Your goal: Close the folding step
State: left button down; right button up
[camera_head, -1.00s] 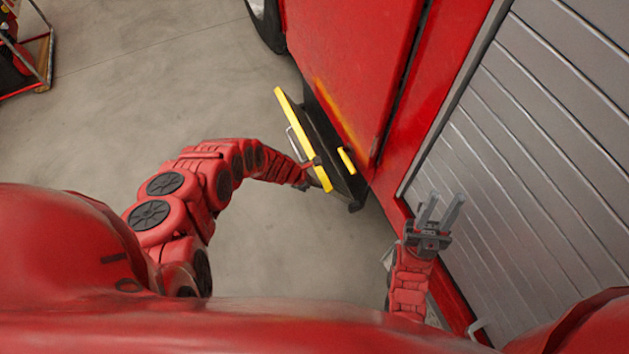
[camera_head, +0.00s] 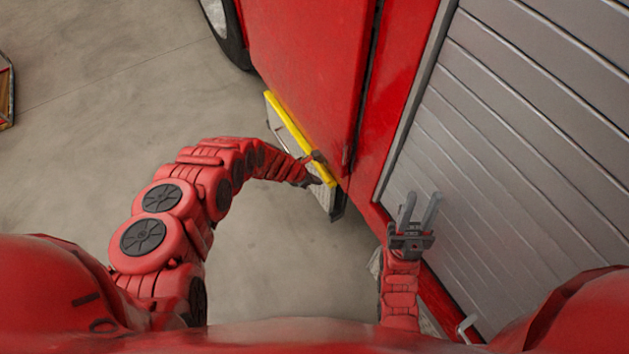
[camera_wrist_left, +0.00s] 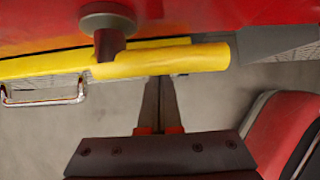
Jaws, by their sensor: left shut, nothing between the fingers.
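The folding step shows its yellow edge (camera_head: 298,137) along the bottom of the red truck's side in the head view. It is folded up, with its yellow edge close to the truck's side. My left gripper (camera_head: 318,170) is at the near end of the step. My right gripper (camera_head: 420,212) is open and empty, in front of the grey shutter.
The red truck side (camera_head: 310,60) and the grey slatted shutter (camera_head: 520,130) stand close in front and to the right. A truck wheel (camera_head: 227,30) is at the top.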

pick_arm(q)
jog(key=p+v, duration=1)
jog(key=v, duration=0.7)
jog(key=shift+s+a+r, duration=0.1)
jog(key=shift+a+r, duration=0.05)
